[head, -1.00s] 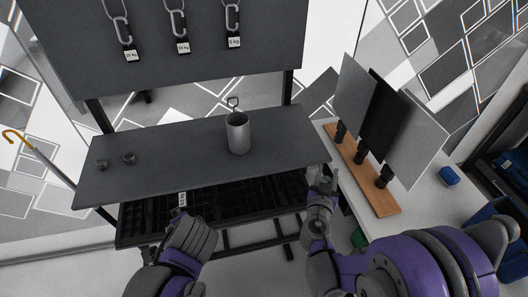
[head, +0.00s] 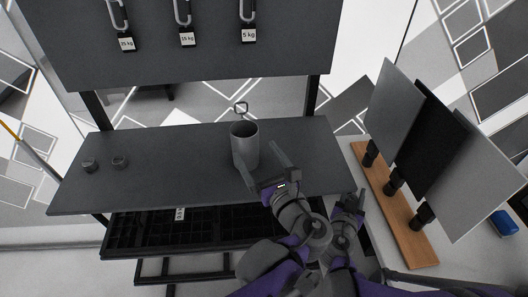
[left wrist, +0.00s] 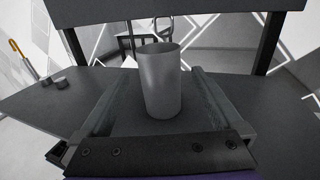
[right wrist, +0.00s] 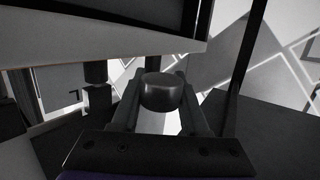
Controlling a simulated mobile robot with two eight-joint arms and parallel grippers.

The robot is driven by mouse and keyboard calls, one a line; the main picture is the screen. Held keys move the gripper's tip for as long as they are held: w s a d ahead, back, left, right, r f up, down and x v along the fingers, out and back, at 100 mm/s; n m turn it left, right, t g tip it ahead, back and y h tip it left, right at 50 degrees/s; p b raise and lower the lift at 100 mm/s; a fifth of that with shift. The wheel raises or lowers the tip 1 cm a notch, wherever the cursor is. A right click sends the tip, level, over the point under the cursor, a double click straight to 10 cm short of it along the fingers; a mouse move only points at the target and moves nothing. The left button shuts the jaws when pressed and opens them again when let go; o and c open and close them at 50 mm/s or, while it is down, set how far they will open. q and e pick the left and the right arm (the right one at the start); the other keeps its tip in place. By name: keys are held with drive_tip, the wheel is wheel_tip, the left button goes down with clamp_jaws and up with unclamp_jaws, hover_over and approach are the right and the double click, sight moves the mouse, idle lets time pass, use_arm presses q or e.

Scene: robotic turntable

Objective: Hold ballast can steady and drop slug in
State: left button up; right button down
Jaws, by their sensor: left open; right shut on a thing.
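The ballast can (head: 244,146) is a grey open-topped cylinder standing upright on the dark shelf. A hook or ring shows behind its rim. My left gripper (head: 258,157) is open, its fingers reaching toward the can from the front. In the left wrist view the can (left wrist: 160,85) stands between the spread fingers, with gaps at both sides. My right gripper (head: 349,201) is right of the shelf's front corner. In the right wrist view it is shut on a dark, rounded slug (right wrist: 161,91); the slug is hard to make out in the head view.
Two small dark slugs (head: 120,163) (head: 89,165) lie on the shelf's left part. A wooden rack (head: 409,231) with upright panels stands on a white table at right. Weights labelled 5 kg (head: 248,36) and others hang on the back board. The shelf's middle-left is clear.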

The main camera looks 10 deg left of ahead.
sight(240, 128)
use_arm(q)
drive_tip(key=shift+w+a, duration=0.3)
drive_tip(key=shift+w, duration=0.1)
drive_tip(key=x, duration=1)
drive_tip(key=shift+w+a, duration=0.2)
drive_tip(key=shift+a, duration=0.05)
